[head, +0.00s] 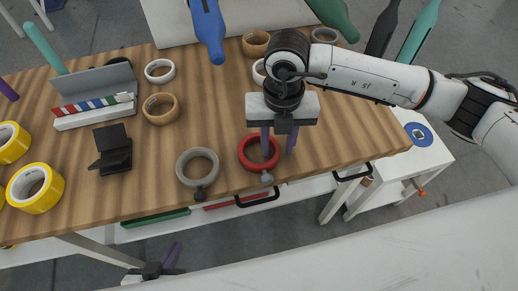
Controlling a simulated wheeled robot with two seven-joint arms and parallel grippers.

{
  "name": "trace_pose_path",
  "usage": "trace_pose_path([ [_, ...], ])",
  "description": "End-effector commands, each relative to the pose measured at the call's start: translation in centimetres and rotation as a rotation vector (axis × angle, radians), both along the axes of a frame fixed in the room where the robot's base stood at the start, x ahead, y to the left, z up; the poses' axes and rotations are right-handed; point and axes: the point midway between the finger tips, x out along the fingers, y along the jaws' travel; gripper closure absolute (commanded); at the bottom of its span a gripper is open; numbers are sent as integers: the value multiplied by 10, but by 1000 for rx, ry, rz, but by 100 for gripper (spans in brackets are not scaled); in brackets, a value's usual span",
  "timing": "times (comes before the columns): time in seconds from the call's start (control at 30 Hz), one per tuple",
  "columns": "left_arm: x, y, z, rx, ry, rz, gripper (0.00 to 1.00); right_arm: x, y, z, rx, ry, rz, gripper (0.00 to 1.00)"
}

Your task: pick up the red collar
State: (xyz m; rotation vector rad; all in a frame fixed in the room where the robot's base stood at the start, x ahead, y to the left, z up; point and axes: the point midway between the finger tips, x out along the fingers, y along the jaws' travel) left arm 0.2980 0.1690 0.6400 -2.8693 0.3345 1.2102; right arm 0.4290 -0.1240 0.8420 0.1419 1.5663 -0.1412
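The red collar (245,160) is a red ring with a small grey knob at its front, lying near the front edge of the wooden table. My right gripper (279,148) points down over its right side. Its two purple fingers are apart: one reaches over the ring's opening and the other is just right of the ring. I cannot tell whether either finger touches it. My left gripper (170,262) is low at the bottom of the view, below the table's front edge, with purple fingers partly showing; its opening is unclear.
A grey collar (183,168) lies left of the red one. Tape rolls (160,97) and a black stand (113,160) are further left. The wooden table (335,125) is clear right of my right gripper. Drawer handles (257,201) stick out below its front edge.

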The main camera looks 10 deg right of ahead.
Motion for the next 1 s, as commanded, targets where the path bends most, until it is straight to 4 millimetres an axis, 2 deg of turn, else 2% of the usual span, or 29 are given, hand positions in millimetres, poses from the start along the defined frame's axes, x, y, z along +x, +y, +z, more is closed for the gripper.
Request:
trace_pose_path([
  [0.1,2,0,1,1,-3,0,100,0,0,0,0,0,1,68],
  [0.13,2,0,0,1,-3,0,100,0,0,0,0,0,1,72],
  [0.3,1,0,0,1,-2,0,100,0,0,0,0,0,1,100],
  [0.7,-4,0,-2,1,8,0,100,1,1,6,1,-3,1,100],
  [0.87,-4,0,-5,1,9,0,100,2,1,32,2,-6,1,100],
  [1.0,-4,0,-7,1,9,0,100,2,1,61,1,-6,2,100],
])
